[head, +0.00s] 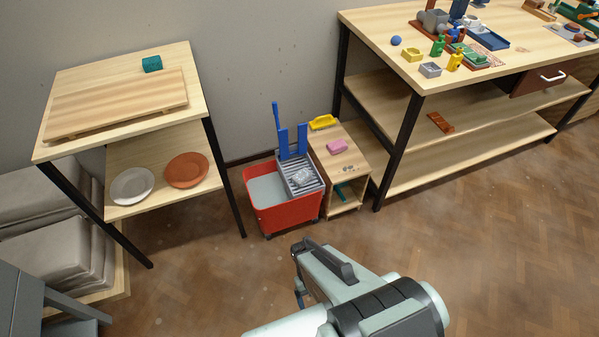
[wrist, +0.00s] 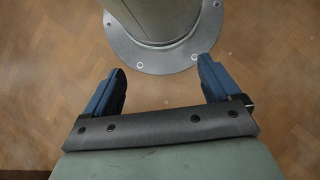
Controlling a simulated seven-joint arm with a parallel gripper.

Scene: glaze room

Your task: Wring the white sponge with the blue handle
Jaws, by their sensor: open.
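A small whitish lump, apparently the white sponge (head: 301,176), lies on the grey slatted wringer (head: 309,188) in the top of a red bucket (head: 284,217). A long blue handle (head: 276,118) rises at the back left of the wringer, beside two shorter blue uprights (head: 302,139). My gripper (head: 303,286) is in front of the bucket, well apart from it, its far end partly hidden by its own body. In the wrist view my gripper (wrist: 161,68) is open, with nothing between its dark blue fingers. The sponge is not in the wrist view.
A small wooden stand (head: 344,167) with a pink block (head: 337,146) and yellow item (head: 323,122) adjoins the bucket on the right. A shelf table (head: 195,92) stands left, a cluttered workbench (head: 376,38) right. Open wooden floor (head: 450,250) lies in front.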

